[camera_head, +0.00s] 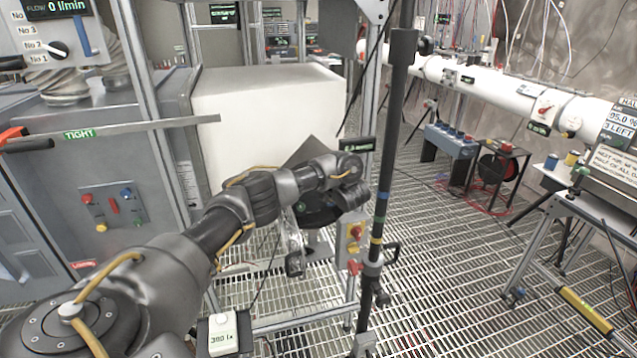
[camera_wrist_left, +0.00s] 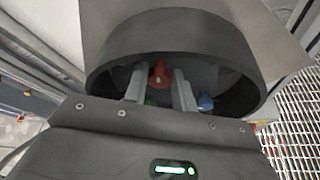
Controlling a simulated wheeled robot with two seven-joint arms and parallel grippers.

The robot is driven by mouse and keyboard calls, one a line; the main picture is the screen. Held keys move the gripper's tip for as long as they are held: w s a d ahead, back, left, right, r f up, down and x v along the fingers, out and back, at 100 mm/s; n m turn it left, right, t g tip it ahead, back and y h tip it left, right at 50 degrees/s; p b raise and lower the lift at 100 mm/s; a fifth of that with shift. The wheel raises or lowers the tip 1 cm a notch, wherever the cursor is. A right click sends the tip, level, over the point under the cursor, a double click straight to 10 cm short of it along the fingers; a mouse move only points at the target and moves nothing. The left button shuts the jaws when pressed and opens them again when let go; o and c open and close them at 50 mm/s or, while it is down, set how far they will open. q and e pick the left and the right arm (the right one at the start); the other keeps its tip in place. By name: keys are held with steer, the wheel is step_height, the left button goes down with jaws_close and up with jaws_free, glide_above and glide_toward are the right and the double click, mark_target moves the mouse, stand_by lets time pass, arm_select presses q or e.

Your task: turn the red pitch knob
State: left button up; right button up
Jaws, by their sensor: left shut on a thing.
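The red pitch knob (camera_wrist_left: 161,74) sits inside a dark round shroud (camera_wrist_left: 190,28), between the two fingers of my left gripper (camera_wrist_left: 160,88). The gripper is shut on the knob. A blue knob (camera_wrist_left: 205,102) is just right of the fingers, and a bit of green shows low between them. In the head view my left arm reaches from the lower left to the dark shroud (camera_head: 318,216) in front of a grey plate (camera_head: 312,150). The fingers and the red knob are hidden there by my wrist. My right gripper is not in view.
A dark upright pole (camera_head: 388,130) with coloured bands stands just right of my wrist. A big white block (camera_head: 265,105) stands behind the arm. The grating floor (camera_head: 460,270) to the right is partly clear.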

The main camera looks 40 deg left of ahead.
arm_select(q)
steer(key=shift+s+a+n+t+h+b, duration=0.15)
steer(key=shift+n+t+h+b, duration=0.5)
steer(key=shift+n, duration=0.55)
steer(key=shift+s+n+t+h+b, duration=0.1)
steer(key=shift+n+t+h+b, duration=0.5)
steer(key=shift+n, duration=0.6)
steer(key=shift+r, duration=0.1)
steer(key=o, duration=1)
